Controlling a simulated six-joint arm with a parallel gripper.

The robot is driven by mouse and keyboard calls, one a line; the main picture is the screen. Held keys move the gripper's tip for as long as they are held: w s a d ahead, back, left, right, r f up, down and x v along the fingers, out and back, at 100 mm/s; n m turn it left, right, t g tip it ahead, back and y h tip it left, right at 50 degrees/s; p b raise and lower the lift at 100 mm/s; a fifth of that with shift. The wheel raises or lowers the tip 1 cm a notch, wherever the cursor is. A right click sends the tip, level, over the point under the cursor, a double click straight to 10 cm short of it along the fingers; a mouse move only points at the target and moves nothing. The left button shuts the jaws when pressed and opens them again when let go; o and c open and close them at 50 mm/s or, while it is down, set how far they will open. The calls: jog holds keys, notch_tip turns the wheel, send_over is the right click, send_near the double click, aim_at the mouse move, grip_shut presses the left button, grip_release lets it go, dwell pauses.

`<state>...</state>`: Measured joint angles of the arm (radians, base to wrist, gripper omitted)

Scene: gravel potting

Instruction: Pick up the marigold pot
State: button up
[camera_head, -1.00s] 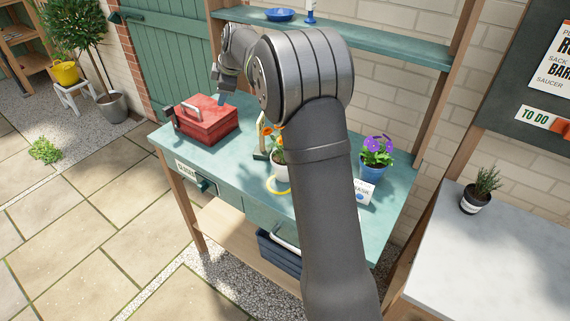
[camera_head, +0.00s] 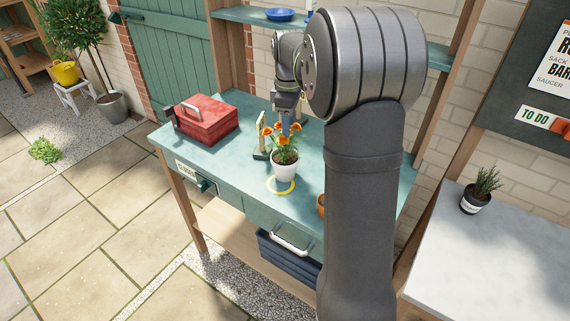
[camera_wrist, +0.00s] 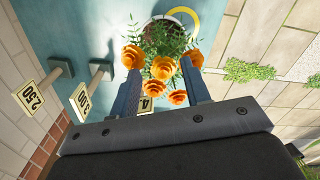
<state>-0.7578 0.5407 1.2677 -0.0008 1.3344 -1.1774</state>
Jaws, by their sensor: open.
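The marigold pot (camera_head: 284,171) is a white pot with orange blooms and green leaves. It stands upright on the green bench, by a yellow ring marked on the bench top. My gripper (camera_head: 287,124) is above and slightly behind the pot, pointing down at the blooms. In the wrist view my gripper (camera_wrist: 161,70) has its two fingers apart, with orange blooms (camera_wrist: 162,68) between and around them. The pot's body lies beyond the fingertips, largely hidden by foliage; I cannot tell whether the fingers touch the blooms.
A red toolbox (camera_head: 206,120) sits on the bench's left. Small stands with price tags (camera_wrist: 33,96) are close to the gripper. A terracotta pot (camera_head: 321,205) shows partly beside my arm, which hides the bench's right part. The front left bench top is clear.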

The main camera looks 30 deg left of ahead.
aim_at(285, 156)
notch_tip(285, 156, down, 3)
jog(key=shift+r, duration=0.1)
jog(key=shift+s+a+f, duration=0.15)
jog(key=shift+a+f, duration=0.05)
jog(key=shift+f, duration=1.1)
jog(key=shift+s+a+f, duration=0.15)
jog(key=shift+f, duration=1.15)
grip_shut()
jog(key=shift+r, duration=0.1)
